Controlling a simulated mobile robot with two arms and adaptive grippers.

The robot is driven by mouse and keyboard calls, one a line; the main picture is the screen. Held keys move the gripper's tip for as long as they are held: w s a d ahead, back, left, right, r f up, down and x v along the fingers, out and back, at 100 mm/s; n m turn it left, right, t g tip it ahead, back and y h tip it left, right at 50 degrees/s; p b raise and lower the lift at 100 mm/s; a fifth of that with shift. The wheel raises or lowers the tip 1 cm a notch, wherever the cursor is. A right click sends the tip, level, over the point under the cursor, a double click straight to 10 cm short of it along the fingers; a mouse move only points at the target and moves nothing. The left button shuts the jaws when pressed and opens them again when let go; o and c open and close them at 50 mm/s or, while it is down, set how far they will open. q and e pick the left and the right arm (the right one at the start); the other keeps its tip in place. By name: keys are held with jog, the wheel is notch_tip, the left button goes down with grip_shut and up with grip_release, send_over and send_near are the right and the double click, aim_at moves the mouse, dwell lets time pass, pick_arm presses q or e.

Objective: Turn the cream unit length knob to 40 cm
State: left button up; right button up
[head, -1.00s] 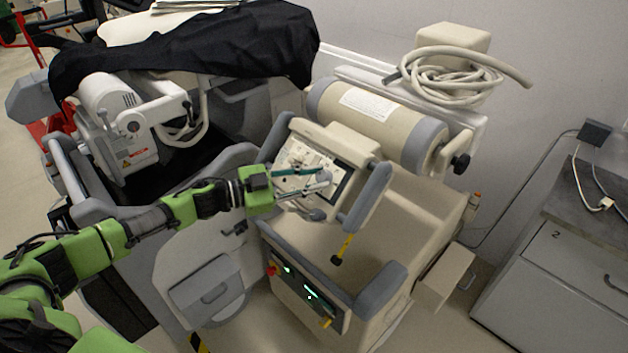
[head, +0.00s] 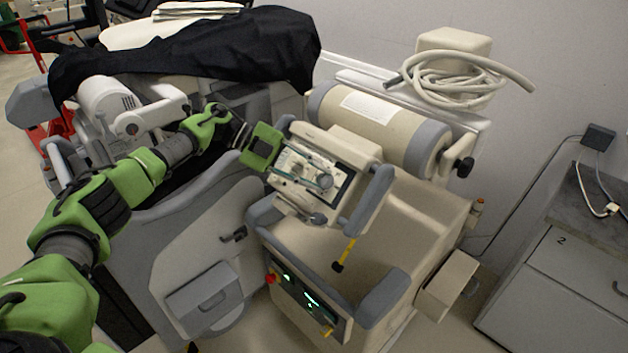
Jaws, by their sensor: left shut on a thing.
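The cream unit (head: 420,225) stands in the middle, with a tilted control head (head: 362,152) facing left. A round grey knob (head: 325,181) sits on its pale panel; the scale is too small to read. My left gripper (head: 316,173) comes in from the upper left of the panel. Its thin fingers lie across the panel and are shut on the grey knob. They hide part of the panel. My right gripper is out of view.
A grey cart under a black cover (head: 200,48) stands close on the left, beneath my left arm. A cream roller (head: 370,118) and coiled hose (head: 450,75) are behind the panel. A grey cabinet (head: 560,285) stands at the right.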

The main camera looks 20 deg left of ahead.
pick_arm(q)
jog(key=m, duration=0.1)
jog(key=m+g+y, duration=0.1)
jog(key=m+g, duration=0.1)
jog(key=shift+w+d+r+m+y+b, duration=0.2)
jog(key=shift+w+r+m+y+b, duration=0.1)
jog(key=shift+y, duration=0.1)
jog(key=shift+d+r+m+g+y, duration=0.15)
jog(key=shift+m+g+y, duration=0.35)
jog(key=shift+m+y, duration=0.5)
jog(key=m+y, duration=0.1)
jog(key=m+y+p, duration=0.1)
jog(key=m+y, duration=0.1)
jog(key=shift+d+r+m+g, duration=0.1)
jog(key=shift+d+m+g, duration=0.1)
jog(key=shift+m+g, duration=0.1)
jog(key=shift+s+d+m+y, duration=0.1)
jog(key=shift+d+m+y, duration=0.05)
jog(key=shift+m+y, duration=0.6)
jog(key=shift+d+m+y, duration=0.1)
jog(key=shift+m+y, duration=0.55)
jog(key=shift+m, duration=0.1)
jog(key=o, duration=1.1)
